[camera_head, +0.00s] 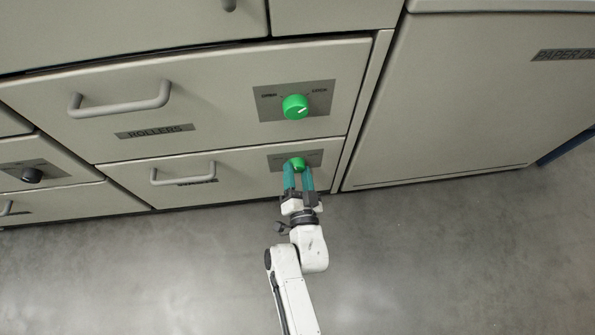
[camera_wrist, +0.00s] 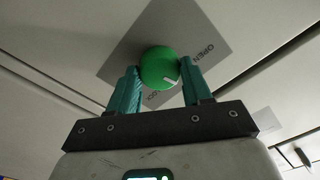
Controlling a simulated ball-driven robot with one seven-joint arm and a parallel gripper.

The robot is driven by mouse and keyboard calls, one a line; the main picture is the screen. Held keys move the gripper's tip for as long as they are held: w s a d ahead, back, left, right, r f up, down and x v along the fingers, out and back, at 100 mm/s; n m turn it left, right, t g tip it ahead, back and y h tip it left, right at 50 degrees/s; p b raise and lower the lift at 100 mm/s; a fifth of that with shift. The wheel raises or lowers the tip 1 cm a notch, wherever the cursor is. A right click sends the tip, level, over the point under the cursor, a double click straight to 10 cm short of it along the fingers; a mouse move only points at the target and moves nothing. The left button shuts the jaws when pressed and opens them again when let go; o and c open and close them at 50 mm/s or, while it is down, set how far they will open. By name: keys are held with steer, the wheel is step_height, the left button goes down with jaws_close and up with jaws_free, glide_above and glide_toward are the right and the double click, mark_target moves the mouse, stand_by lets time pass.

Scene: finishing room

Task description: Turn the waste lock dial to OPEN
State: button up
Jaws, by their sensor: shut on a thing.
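The green waste lock dial (camera_head: 298,164) sits on a grey plate on the lower drawer (camera_head: 235,185). My gripper (camera_head: 299,174) reaches up from the floor side, its two teal fingers shut on the dial from both sides. In the wrist view the dial (camera_wrist: 158,66) is between the fingers. Its white pointer mark aims to the lower right, between the word OPEN on the right of the plate (camera_wrist: 205,30) and a partly hidden word, seemingly LOCK, below. The drawer's label is mostly covered by its handle (camera_head: 183,174).
Above is the ROLLERS drawer (camera_head: 90,130) with its own larger-looking green dial (camera_head: 295,106) and a bar handle (camera_head: 120,103). A black knob (camera_head: 32,174) is on a unit at left. A large cabinet (camera_head: 455,110) stands at right. The grey floor (camera_head: 430,260) in front is clear.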

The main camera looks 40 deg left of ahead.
steer(key=n, duration=0.3)
steer(key=shift+n+p, duration=0.3)
steer(key=shift+n, duration=1.8)
steer(key=shift+p, duration=0.3)
steer(key=o, duration=1)
steer(key=shift+o, duration=0.2)
steer(key=shift+d, duration=0.1)
steer(key=p+v, duration=0.3)
steer(key=v, duration=0.7)
steer(key=shift+s+d, duration=0.2)
steer(key=shift+d, duration=0.05)
